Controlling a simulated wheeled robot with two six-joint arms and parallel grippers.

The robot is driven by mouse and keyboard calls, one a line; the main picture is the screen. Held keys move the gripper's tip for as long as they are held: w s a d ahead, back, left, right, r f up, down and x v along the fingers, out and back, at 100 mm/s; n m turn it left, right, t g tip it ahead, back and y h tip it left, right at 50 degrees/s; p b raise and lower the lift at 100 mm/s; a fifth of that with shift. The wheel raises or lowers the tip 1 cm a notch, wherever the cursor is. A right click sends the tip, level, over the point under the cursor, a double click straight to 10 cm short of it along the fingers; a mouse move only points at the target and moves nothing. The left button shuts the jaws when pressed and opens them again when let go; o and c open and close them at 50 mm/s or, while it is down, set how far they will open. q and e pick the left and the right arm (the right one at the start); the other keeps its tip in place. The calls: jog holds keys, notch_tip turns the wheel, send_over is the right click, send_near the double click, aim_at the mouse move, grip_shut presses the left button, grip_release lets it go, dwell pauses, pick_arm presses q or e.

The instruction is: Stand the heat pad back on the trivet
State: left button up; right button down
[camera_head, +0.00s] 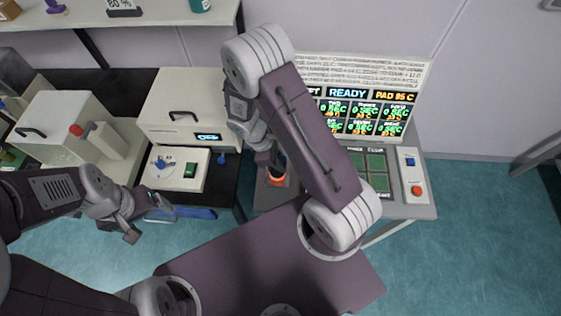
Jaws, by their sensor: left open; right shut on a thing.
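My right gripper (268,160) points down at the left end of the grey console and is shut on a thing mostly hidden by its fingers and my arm. An orange, rounded piece (277,181) shows right under the fingertips; it looks to be part of the heat pad, but I cannot make out its full shape. I cannot pick out the trivet; my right arm covers part of the console there. My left gripper (150,221) is open and empty, low at the left, in front of the bench with the white machines.
The grey console (418,200) has a red button (417,190), green squares (376,161) and a lit display (347,93) reading "READY" and "PAD". A white machine (187,105) and a small unit with a green switch (190,169) stand to the left. A shelf (160,14) runs above.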

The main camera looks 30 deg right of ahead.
jog(key=shift+f, duration=0.25)
jog(key=c, duration=1.2)
grip_release()
jog(key=v, duration=0.9)
jog(key=shift+d+r, duration=0.1)
jog(key=shift+d, duration=0.05)
